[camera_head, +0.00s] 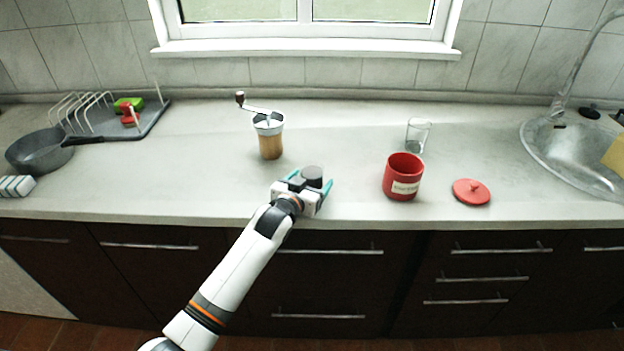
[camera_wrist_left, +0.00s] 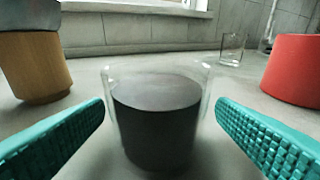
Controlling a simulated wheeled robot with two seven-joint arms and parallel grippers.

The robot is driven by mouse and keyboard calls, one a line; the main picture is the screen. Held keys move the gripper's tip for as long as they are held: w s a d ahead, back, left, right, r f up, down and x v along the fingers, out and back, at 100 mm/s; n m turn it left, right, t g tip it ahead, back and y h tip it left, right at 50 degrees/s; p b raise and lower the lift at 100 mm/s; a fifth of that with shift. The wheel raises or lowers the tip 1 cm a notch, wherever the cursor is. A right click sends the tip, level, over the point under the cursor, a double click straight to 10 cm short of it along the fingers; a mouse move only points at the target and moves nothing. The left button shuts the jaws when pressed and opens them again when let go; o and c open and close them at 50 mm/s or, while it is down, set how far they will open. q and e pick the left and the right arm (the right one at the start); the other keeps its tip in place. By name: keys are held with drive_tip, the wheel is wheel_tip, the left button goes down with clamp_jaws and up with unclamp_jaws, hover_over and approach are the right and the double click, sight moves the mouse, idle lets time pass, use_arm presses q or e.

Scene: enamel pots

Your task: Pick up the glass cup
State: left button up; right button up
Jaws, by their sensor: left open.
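A glass cup (camera_head: 312,173) with dark contents stands upright on the counter near its front edge, left of the red pot. My left gripper (camera_head: 311,182) is open, with its teal fingers on either side of this cup. In the left wrist view the cup (camera_wrist_left: 158,120) is centred between the fingers, with a visible gap on both sides. Its clear rim rises above the dark fill. A second, empty clear glass (camera_head: 418,135) stands farther back to the right; it also shows in the left wrist view (camera_wrist_left: 232,48). My right gripper is not in view.
A red pot (camera_head: 403,177) stands to the right, with its red lid (camera_head: 471,192) beside it. A coffee grinder (camera_head: 270,140) stands behind left. A pan (camera_head: 40,150) and a dish rack (camera_head: 140,125) are far left, the sink (camera_head: 570,150) far right.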

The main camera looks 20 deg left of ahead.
use_arm(q)
drive_tip(key=x, duration=0.3)
drive_tip(key=shift+w+f, duration=0.15)
drive_tip(key=shift+f, duration=0.1)
drive_tip(key=shift+w, duration=0.2)
